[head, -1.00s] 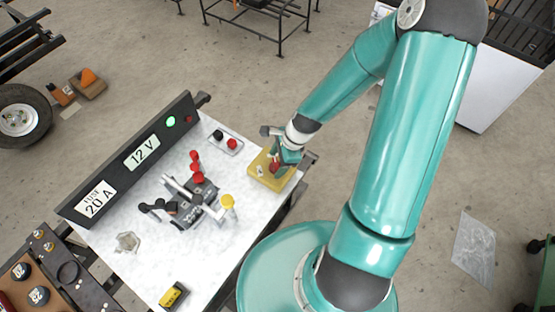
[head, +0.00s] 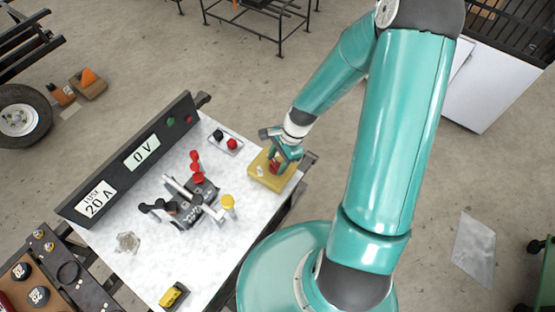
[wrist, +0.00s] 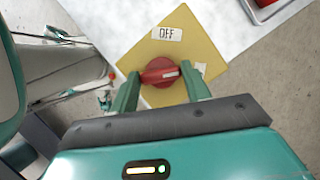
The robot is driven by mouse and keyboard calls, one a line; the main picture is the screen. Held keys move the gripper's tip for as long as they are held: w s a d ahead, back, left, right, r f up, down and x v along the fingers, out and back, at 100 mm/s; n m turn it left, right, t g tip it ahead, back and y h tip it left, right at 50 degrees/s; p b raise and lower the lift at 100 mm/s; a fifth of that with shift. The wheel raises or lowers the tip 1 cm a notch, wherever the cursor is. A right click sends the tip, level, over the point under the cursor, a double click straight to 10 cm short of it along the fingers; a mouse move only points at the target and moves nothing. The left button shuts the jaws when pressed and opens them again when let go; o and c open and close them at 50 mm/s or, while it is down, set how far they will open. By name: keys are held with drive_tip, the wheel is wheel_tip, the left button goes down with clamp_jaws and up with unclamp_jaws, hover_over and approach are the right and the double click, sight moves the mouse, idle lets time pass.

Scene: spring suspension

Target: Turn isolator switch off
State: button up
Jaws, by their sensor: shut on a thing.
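The isolator switch is a yellow plate (head: 262,177) at the right end of the white bench, with a red rotary knob (wrist: 160,72) at its middle. An "OFF" label (wrist: 167,34) sits on the plate's upper part in the wrist view. My gripper (wrist: 160,80) is shut on the red knob, one green finger on each side. The knob's handle lies crosswise, its white mark toward the right finger. In the head view my gripper (head: 277,162) covers part of the knob. The display panel (head: 142,152) reads "0 V", and its green lamp (head: 171,121) looks dim.
A "FUSE 20 A" sign (head: 95,198) is on the panel's left. A yellow-black box (head: 173,296) lies at the front.

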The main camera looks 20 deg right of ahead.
drive_tip(key=n+g, duration=0.1)
drive_tip(key=n, duration=0.2)
drive_tip(key=n+g+h, duration=0.1)
drive_tip(key=n, duration=0.3)
drive_tip(key=shift+w+a, duration=0.15)
drive_tip(key=shift+w, duration=0.05)
drive_tip(key=n+h, duration=0.1)
drive_tip(key=n, duration=0.2)
drive_tip(key=n+g+h, duration=0.1)
drive_tip(key=n, duration=0.3)
drive_tip(key=shift+w+a+g+h, duration=0.1)
drive_tip(key=shift+a+g+h, duration=0.05)
drive_tip(key=shift+g+h, duration=0.15)
drive_tip(key=shift+c, duration=0.2)
drive_tip(key=o, duration=1)
drive_tip(key=shift+r, duration=0.1)
drive_tip(key=a+v, duration=0.1)
drive_tip(key=v, duration=1.2)
drive_tip(key=shift+w+d+r, duration=0.15)
drive_tip(key=shift+d+r, duration=0.15)
drive_tip(key=shift+d, duration=0.15)
